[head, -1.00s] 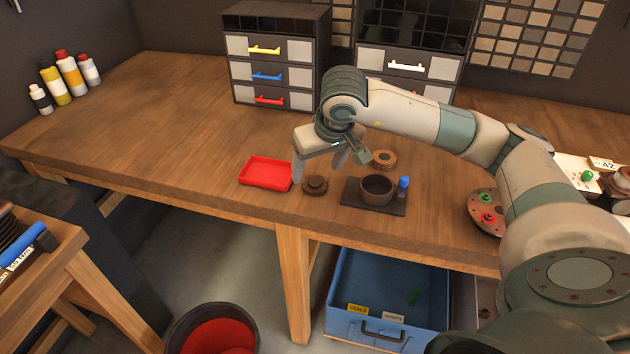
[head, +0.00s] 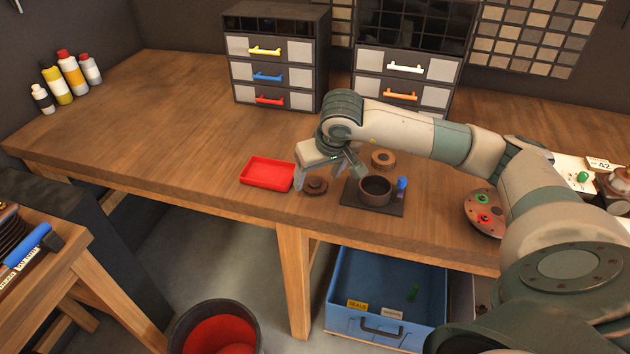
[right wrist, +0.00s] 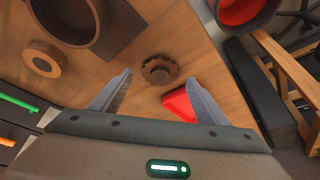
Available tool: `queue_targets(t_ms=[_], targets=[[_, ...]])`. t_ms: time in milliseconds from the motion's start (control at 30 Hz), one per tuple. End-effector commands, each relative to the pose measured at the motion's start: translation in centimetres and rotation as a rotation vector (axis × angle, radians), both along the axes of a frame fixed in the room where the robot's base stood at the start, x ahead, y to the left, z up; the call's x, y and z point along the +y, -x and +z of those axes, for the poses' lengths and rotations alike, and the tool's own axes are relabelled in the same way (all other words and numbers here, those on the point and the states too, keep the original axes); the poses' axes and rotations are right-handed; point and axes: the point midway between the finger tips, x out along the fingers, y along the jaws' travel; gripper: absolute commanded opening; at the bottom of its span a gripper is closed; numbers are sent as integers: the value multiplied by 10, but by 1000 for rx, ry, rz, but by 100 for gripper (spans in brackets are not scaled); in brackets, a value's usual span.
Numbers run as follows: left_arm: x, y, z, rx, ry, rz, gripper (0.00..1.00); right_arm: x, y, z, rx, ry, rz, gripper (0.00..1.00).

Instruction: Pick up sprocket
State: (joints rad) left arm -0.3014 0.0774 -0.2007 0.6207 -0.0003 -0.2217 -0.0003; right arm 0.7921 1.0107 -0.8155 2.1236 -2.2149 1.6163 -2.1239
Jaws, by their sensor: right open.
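The sprocket (head: 315,186) is a small dark brown toothed disc with a raised hub, lying flat on the wooden bench. It also shows in the right wrist view (right wrist: 159,70), ahead of and between the fingers. My right gripper (head: 329,177) is open and empty, just above the sprocket and apart from it; in the right wrist view its two fingers (right wrist: 158,95) are spread wide. My left gripper is not in view.
A red tray (head: 267,174) lies left of the sprocket. A dark plate with a round cup (head: 376,190) and a blue knob (head: 402,184) stands right of it. A brown ring (head: 383,159) sits behind. Drawer cabinets (head: 275,60) stand at the back.

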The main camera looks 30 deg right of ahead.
Motion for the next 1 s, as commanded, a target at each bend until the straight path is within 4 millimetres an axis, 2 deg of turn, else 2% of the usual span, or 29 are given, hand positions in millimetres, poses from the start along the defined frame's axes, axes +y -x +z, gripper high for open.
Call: queue_targets(t_ms=[100,233,500,700,900,1000], targets=[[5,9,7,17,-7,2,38,0,-5,-11,3,-2,-1,69],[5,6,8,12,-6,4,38,-1,-8,-18,0,0,0,69],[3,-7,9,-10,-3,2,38,-1,-8,-19,-1,0,0,69],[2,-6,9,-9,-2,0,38,-1,-8,-19,-1,0,0,69],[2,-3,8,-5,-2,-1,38,-1,-8,-19,-1,0,0,21],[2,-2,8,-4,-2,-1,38,-1,-9,-19,-2,0,0,18]])
